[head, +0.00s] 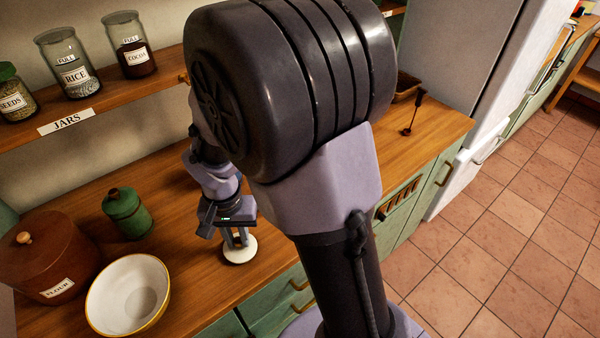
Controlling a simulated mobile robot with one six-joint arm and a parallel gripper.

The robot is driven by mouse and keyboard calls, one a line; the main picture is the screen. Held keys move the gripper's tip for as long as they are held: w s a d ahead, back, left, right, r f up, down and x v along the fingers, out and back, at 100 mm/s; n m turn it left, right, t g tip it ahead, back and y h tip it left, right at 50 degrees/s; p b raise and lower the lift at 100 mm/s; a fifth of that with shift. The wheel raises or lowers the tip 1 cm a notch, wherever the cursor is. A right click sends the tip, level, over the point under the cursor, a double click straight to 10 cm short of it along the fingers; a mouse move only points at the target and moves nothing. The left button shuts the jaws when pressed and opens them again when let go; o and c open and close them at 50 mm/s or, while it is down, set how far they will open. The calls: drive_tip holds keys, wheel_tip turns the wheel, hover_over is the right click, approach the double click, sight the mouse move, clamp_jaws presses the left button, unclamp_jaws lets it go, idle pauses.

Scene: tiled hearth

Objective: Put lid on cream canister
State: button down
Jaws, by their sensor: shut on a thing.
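My gripper (237,240) points down over the wooden counter and is shut on a round, flat cream lid (239,255). The lid is roughly level, near the counter's front edge. I cannot tell whether it touches the wood or is a little above it. No cream canister shows in the head view; my arm covers much of the middle of the counter. A green canister (127,216) with its lid on stands left of the gripper.
A brown flour canister (35,268) and a white bowl with a yellow rim (128,295) stand at the left. A shelf (110,108) above holds jars. A dark utensil (412,112) and a brown tray (405,90) are at the right. Bare counter (172,200) lies behind the gripper.

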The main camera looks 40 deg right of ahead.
drive_tip(key=shift+r+p, duration=2.6)
drive_tip(key=shift+r, duration=0.8)
